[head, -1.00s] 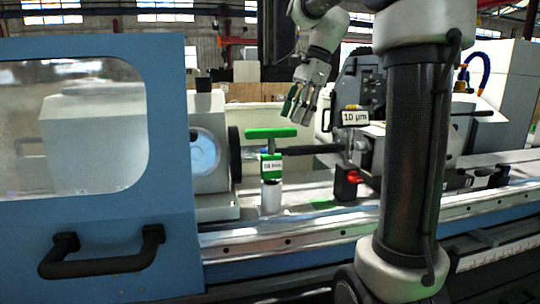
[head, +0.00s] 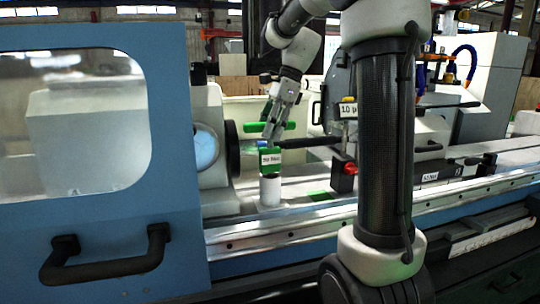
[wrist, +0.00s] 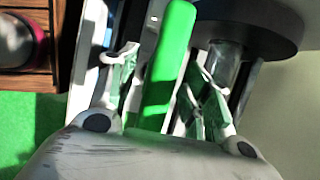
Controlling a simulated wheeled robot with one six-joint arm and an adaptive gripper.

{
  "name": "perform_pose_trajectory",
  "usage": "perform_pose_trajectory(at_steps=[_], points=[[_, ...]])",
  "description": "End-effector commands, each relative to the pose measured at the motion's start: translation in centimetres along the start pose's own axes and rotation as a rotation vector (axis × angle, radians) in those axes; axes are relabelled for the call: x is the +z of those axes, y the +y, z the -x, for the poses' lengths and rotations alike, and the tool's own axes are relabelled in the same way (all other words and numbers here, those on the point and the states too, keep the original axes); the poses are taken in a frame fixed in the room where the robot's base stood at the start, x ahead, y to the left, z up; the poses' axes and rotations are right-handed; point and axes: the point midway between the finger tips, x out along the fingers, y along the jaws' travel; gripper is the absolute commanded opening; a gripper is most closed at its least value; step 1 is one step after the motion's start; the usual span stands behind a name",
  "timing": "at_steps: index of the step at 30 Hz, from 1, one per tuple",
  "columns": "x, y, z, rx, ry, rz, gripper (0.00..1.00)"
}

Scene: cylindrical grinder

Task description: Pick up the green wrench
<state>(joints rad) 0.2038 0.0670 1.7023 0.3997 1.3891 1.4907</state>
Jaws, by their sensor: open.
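The green wrench has a green bar handle (head: 253,127) on top and a green labelled block (head: 270,158) below, standing upright over a white cylinder (head: 270,190). My gripper (head: 273,130) reaches down from above at the bar, hiding part of it. In the wrist view the green bar (wrist: 172,50) runs between the two spread fingers of my gripper (wrist: 163,95). The fingers are open, with a gap beside the bar at least on the right. The bar's lower end is hidden behind the gripper body.
A blue machine door (head: 100,215) with a black handle (head: 105,262) is at left. A dark round chuck (head: 232,148) is close left of the wrench.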

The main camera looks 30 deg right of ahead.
Motion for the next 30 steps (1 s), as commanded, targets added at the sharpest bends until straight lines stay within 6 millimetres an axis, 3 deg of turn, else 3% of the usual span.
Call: perform_pose_trajectory(at_steps=[2,9,10,23,30], points=[[0.0,0.0,0.0,0.0,0.0,0.0,0.45],[0.0,0.0,0.0,0.0,0.0,0.0,0.02],[0.0,0.0,0.0,0.0,0.0,0.0,0.0],[0.2,0.0,0.6,-0.002,0.0,0.001,0.0],[1.4,-0.1,3.3,-0.005,0.0,0.002,0.0]])
